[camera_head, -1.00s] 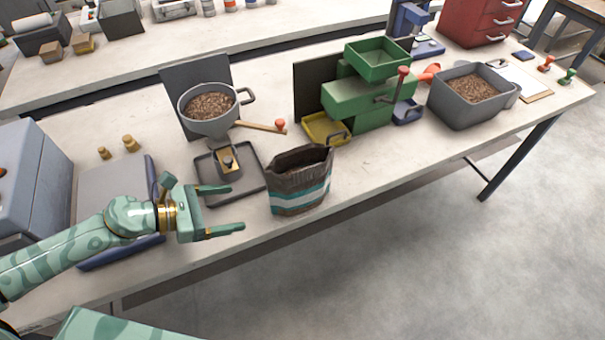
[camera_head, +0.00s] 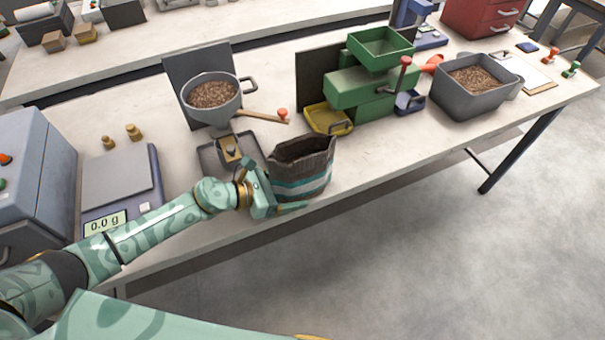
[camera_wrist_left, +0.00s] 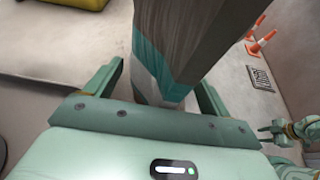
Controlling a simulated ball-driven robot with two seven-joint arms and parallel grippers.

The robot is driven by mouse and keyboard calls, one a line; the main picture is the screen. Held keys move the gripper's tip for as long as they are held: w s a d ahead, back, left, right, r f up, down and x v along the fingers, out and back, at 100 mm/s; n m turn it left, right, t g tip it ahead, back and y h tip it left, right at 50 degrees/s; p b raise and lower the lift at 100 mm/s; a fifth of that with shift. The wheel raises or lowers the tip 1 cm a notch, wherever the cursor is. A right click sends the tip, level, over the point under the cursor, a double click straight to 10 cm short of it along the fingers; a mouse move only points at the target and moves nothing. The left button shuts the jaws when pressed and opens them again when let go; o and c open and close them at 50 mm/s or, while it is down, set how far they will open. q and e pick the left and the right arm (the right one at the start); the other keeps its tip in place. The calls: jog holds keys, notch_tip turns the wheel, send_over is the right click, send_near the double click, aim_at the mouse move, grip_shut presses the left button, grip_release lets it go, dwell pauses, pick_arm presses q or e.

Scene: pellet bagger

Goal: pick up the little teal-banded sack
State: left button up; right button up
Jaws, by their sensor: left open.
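The little teal-banded sack (camera_head: 303,172) stands upright on the bench near its front edge. It is dark brown with teal and white bands, and its top is open. My left gripper (camera_head: 282,196) is at the sack's left side, with one finger showing along its lower front; the far finger is mostly hidden. In the left wrist view the sack (camera_wrist_left: 172,50) stands between the two spread fingers of my left gripper (camera_wrist_left: 160,92), with room visible beside it. Whether the fingers touch it, I cannot tell. My right gripper is not identifiable in the head view.
A funnel of pellets (camera_head: 212,98) stands over a grey tray (camera_head: 207,158) behind the gripper. A green machine (camera_head: 365,90) with a yellow tray (camera_head: 328,120) is behind the sack. A scale (camera_head: 115,190) is at left. Bench right of the sack is clear.

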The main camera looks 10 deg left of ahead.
aim_at(281, 181)
pick_arm(q)
jog(key=shift+r, duration=0.1)
jog(key=c, duration=1.5)
jog(key=shift+r, duration=0.1)
jog(key=shift+r+p, duration=0.3)
notch_tip(281, 181, up, 2)
jog(key=shift+r+p, duration=0.25)
jog(key=shift+p, duration=0.45)
jog(key=s+r+p, duration=0.1)
jog(key=r, duration=0.1)
jog(key=s+a+r+p, duration=0.1)
jog(key=s+r+p, duration=0.2)
jog(key=s+r, duration=0.1)
jog(key=r, duration=0.1)
jog(key=shift+s+a+p, duration=0.1)
jog(key=shift+a+p, duration=0.25)
jog(key=shift+a, duration=0.05)
jog(key=s+a+r, duration=0.1)
jog(key=s, duration=0.4)
jog(key=s+a+r, duration=0.1)
jog(key=s, duration=0.2)
jog(key=shift+s+a+r+p, duration=0.1)
jog(key=shift+a+r+p, duration=0.2)
jog(key=shift+r+p, duration=0.1)
